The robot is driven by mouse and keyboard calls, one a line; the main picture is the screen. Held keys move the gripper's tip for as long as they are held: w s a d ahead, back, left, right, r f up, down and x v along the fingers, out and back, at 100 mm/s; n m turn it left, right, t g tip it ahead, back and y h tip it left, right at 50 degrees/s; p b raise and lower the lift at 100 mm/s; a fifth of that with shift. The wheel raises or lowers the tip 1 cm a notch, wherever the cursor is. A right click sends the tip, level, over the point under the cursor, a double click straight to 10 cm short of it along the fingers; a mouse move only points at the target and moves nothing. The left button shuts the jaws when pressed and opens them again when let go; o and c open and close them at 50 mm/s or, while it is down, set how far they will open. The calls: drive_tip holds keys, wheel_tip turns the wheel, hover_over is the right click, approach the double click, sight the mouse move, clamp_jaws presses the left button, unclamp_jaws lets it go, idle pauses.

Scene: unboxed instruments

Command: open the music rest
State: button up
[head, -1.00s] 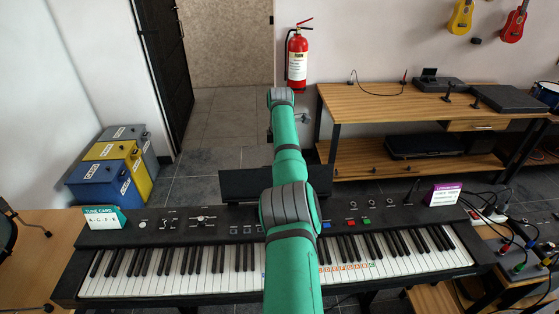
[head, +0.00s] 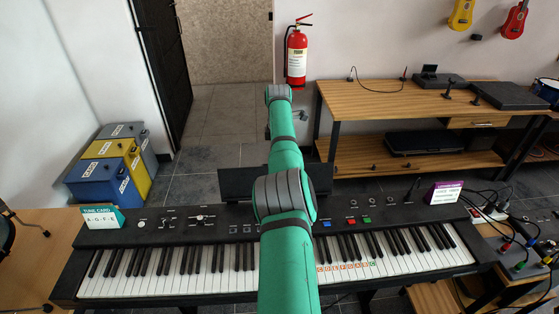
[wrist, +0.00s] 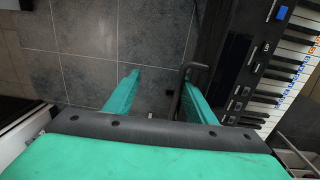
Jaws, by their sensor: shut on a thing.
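The music rest (head: 235,183) is a dark flat panel standing along the back edge of the black keyboard (head: 180,228). My arm crosses in front of its middle and right part in the head view. My gripper (wrist: 160,82) has two teal fingers, seen in the wrist view over the floor just behind the keyboard. A thin dark bar-like handle (wrist: 178,94) lies by the inner side of the right finger, and the jaws are closed on it. The exact contact is hard to make out. In the head view the fingers are hidden behind my arm.
A tune card (head: 101,217) stands on the keyboard's left end and a purple card (head: 444,193) on its right. Cables and a pedal board (head: 525,255) lie at the right. A wooden bench (head: 375,98) stands behind.

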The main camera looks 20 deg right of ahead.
drive_tip(key=shift+w+a+r, duration=0.1)
drive_tip(key=shift+w+r, duration=0.2)
drive_tip(key=shift+r, duration=0.3)
drive_tip(key=r, duration=0.6)
drive_tip(key=s+r, duration=0.1)
drive_tip(key=r, duration=0.2)
drive_tip(key=shift+c, duration=0.9)
drive_tip(key=shift+r, duration=0.35)
